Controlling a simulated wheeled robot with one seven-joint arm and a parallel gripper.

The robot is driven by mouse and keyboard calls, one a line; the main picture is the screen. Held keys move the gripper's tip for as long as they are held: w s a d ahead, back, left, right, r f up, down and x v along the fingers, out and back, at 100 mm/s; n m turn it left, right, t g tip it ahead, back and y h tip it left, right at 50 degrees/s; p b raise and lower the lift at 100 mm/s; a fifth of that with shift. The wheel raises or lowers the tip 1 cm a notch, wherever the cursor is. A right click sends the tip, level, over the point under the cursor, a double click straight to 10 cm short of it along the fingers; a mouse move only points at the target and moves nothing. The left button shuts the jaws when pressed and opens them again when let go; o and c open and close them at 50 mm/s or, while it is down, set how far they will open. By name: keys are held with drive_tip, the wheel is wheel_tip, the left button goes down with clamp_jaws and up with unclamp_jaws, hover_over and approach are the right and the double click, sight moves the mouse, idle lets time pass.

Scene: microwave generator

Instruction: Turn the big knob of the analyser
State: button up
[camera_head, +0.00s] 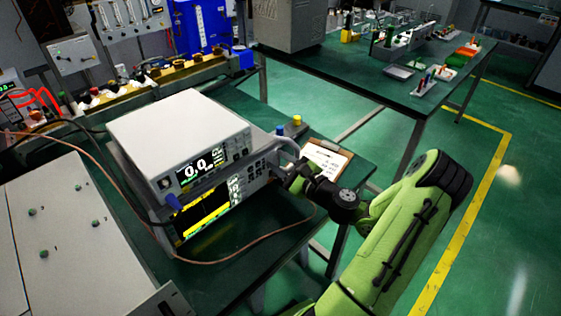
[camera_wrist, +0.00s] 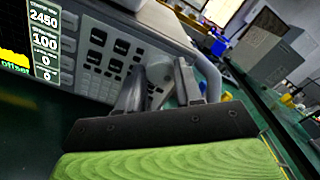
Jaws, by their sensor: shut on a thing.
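The analyser (camera_head: 222,207) is the lower unit of a stack on the green bench, with a lit yellow and black screen and rows of buttons. In the wrist view its front panel (camera_wrist: 97,47) fills the upper left. The big knob (camera_wrist: 159,72) is a grey round knob at the right end of this panel, partly hidden by the fingers. My gripper (camera_wrist: 158,88) is shut on the knob, one finger on each side. In the head view my gripper (camera_head: 286,172) reaches the panel's right end from the right, and the knob is hidden there.
A white-topped unit (camera_head: 180,128) showing 0.0 sits on the analyser. A grey handle (camera_head: 290,147) stands out beside the panel's right end. A clipboard (camera_head: 327,160) and blue and yellow small items lie behind. A brown cable (camera_head: 245,246) loops across the bench front.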

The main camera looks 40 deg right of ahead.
drive_tip(key=shift+r+p, duration=0.1)
drive_tip(key=shift+p, duration=0.2)
drive_tip(key=m+p, duration=0.3)
drive_tip(key=p, duration=0.1)
drive_tip(key=shift+r, duration=0.15)
drive_tip(key=m+p, duration=0.2)
drive_tip(key=p, duration=0.1)
drive_tip(key=shift+f+m+p, duration=0.2)
drive_tip(key=shift+m+p, duration=0.8)
drive_tip(key=shift+m, duration=0.2)
drive_tip(key=shift+f, duration=0.1)
drive_tip(key=o, duration=1)
drive_tip(key=shift+o, duration=0.2)
drive_tip(key=shift+s+d, duration=0.1)
